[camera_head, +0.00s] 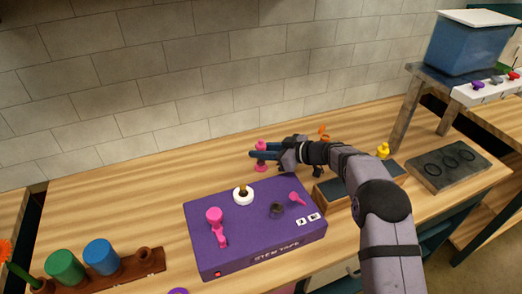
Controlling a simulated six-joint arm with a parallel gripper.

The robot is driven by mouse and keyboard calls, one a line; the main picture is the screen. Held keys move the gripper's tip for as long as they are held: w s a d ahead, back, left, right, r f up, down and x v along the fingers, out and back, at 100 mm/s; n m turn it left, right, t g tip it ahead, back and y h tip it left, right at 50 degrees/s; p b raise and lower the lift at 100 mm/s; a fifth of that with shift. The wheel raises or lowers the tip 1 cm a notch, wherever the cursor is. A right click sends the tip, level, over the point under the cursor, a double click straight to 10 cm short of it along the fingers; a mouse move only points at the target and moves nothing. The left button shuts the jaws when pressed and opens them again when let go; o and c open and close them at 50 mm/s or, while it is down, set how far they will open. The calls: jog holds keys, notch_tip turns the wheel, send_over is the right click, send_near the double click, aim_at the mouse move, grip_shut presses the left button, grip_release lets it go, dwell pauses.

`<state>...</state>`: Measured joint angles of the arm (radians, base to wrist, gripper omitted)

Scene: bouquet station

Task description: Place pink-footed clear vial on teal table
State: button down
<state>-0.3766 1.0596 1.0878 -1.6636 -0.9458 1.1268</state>
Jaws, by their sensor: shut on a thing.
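My gripper (263,154) is shut on a small upright vial, behind the purple box. The vial's pink top (261,145) shows above the fingers and its pink foot (261,168) below them. The fingers hide its middle, so I cannot see the clear part. I cannot tell whether the foot touches the wooden worktop. A small raised table (446,78) with a blue-grey, teal-like top stands at the far right. It bears a blue bin and a white strip with colored knobs.
The purple "STEM TAPE" box (255,240) carries pink parts and a white ring. A dark board with rings (448,166) lies at right, near a yellow piece (383,151). Green (66,267) and blue (101,257) cylinders stand at left. The worktop's back left is clear.

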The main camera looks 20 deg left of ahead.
jog(key=c, duration=1.5)
grip_release()
jog(key=shift+f, duration=0.15)
jog(key=shift+r, duration=0.2)
jog(key=shift+b+v, duration=0.95)
jog(key=shift+v, duration=2.8)
